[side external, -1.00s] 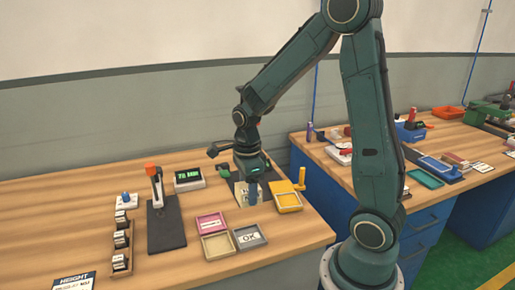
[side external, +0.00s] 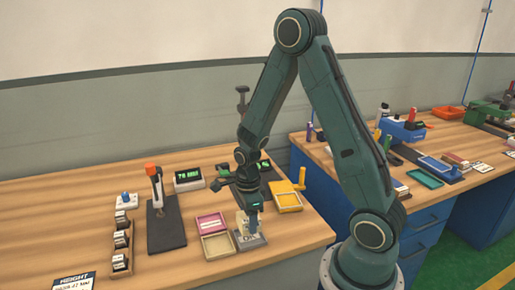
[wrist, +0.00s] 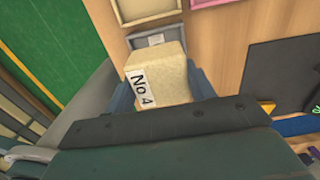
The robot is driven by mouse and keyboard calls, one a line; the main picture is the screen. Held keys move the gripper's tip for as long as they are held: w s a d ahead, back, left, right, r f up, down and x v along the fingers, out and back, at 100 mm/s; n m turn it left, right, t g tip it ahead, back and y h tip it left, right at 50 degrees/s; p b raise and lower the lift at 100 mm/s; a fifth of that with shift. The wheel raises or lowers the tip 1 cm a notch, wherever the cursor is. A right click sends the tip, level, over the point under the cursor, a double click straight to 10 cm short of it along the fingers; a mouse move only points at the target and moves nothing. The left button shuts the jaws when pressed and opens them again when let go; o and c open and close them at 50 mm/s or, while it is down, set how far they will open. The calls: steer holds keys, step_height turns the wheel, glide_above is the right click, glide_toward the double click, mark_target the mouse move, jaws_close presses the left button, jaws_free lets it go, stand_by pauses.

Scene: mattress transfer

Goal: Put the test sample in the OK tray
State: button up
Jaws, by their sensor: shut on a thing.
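The test sample is a cream foam block with a "No.4" label, seen in the wrist view (wrist: 172,72). My gripper (side external: 250,212) is shut on it, pointing down, with a finger on either side. In the side view a little of the block (side external: 241,222) shows at the fingers. The block is over the grey OK tray (side external: 262,243), whose "OK" lettering is now covered. Part of the tray also shows behind the block in the wrist view (wrist: 146,41). I cannot tell whether the block touches the tray floor.
A beige tray (side external: 203,253) and a pink tray (side external: 210,216) stand left of the OK tray. A yellow tray with a post (side external: 287,209) is behind right. A black-based tester (side external: 165,235) stands left. The table's front right edge is close by.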

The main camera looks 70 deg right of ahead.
steer(key=shift+f, duration=1.9)
steer(key=shift+f, duration=0.1)
steer(key=o, duration=1.1)
steer(key=shift+c, duration=0.2)
steer(key=shift+r, duration=6.15)
